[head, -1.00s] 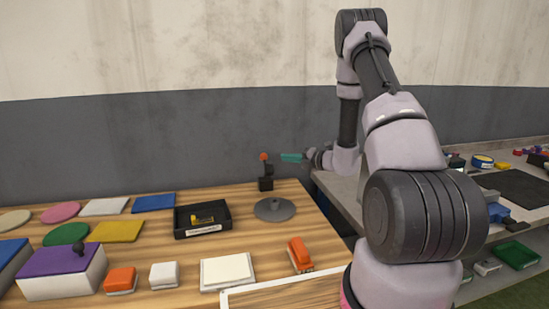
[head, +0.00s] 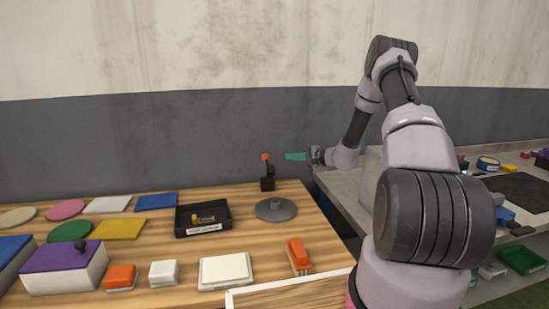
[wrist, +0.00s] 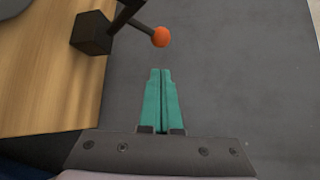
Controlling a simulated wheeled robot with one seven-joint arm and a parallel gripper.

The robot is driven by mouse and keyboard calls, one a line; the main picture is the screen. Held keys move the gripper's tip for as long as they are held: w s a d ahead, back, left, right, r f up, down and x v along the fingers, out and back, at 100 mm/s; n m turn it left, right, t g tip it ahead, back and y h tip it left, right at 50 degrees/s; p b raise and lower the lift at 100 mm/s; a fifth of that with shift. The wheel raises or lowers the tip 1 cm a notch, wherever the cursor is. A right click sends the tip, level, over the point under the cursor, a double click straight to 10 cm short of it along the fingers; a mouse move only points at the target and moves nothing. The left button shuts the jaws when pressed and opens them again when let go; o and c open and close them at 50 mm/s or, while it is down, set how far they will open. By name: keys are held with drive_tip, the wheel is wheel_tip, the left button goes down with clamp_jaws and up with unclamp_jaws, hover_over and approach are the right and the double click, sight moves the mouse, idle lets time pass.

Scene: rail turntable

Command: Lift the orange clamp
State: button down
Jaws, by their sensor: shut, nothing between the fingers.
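A small black clamp (head: 268,183) with a lever ending in an orange ball (head: 266,157) stands at the table's back right. In the wrist view its dark block (wrist: 91,33) is at upper left, and the orange ball (wrist: 160,37) is just beyond my fingertips. My gripper (head: 287,156) has teal fingers, points left at about the ball's height, and is a short gap to its right. In the wrist view my gripper (wrist: 161,73) is shut and empty, apart from the ball. The top of the clamp is cut off there.
A grey round disc (head: 276,209) and a black tray (head: 203,232) sit near the clamp. Coloured plates and boxes fill the left. The grey wall (head: 220,140) is close behind. A second bench (head: 345,187) stands right.

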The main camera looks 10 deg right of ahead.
drive_tip(key=x, duration=1)
drive_tip(key=shift+r, duration=0.1)
drive_tip(key=shift+s+a+r, duration=0.15)
drive_tip(key=shift+s, duration=0.3)
drive_tip(key=shift+s+r, duration=0.1)
drive_tip(key=shift+s, duration=0.2)
drive_tip(key=shift+w, duration=0.1)
